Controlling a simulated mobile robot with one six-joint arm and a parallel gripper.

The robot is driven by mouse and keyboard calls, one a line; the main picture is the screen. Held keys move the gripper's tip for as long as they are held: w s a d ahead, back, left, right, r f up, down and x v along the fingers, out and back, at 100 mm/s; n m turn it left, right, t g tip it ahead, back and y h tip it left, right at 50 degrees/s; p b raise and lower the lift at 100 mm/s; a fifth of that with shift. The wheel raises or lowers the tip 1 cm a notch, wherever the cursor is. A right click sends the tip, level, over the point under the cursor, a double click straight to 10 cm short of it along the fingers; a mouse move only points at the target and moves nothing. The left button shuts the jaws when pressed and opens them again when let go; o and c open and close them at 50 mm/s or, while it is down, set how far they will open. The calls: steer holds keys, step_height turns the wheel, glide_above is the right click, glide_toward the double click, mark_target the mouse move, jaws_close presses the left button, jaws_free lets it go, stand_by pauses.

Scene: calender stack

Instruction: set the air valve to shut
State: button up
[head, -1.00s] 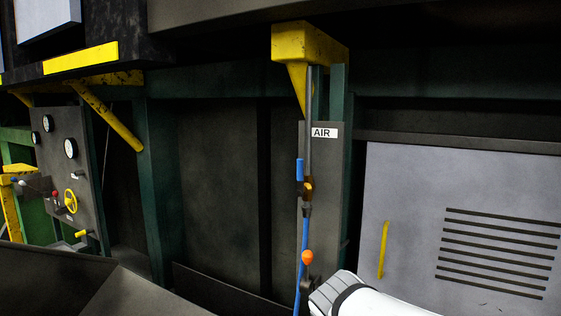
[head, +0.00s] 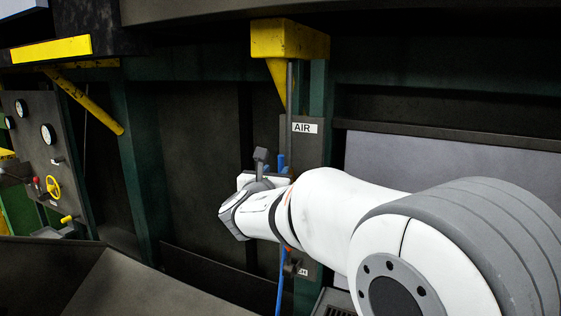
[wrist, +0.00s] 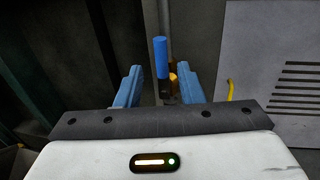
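The air valve's blue lever handle (wrist: 160,57) stands upright in the wrist view, with the brass valve body (wrist: 173,80) just right of its lower end. My gripper (wrist: 159,69) is open, one finger on each side of the handle in the picture. Gaps show on both sides, so it is not gripped; I cannot tell how far ahead of the fingertips the handle is. In the head view my arm covers most of the valve; only a bit of blue (head: 281,161) shows beside the pipe, below the AIR label (head: 305,128).
A grey louvred panel (wrist: 290,50) with a yellow handle (wrist: 230,90) is to the right. A yellow bracket (head: 290,40) overhangs the valve's post. A gauge panel (head: 38,165) with a yellow handwheel (head: 53,188) stands far left. A blue hose (head: 279,295) hangs below.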

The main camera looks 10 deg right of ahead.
mark_target(280, 166)
steer(key=p+x, duration=0.1)
steer(key=x, duration=0.5)
steer(key=shift+d+p, duration=0.1)
steer(key=shift+p, duration=0.3)
steer(key=shift+c, duration=0.2)
jaws_close()
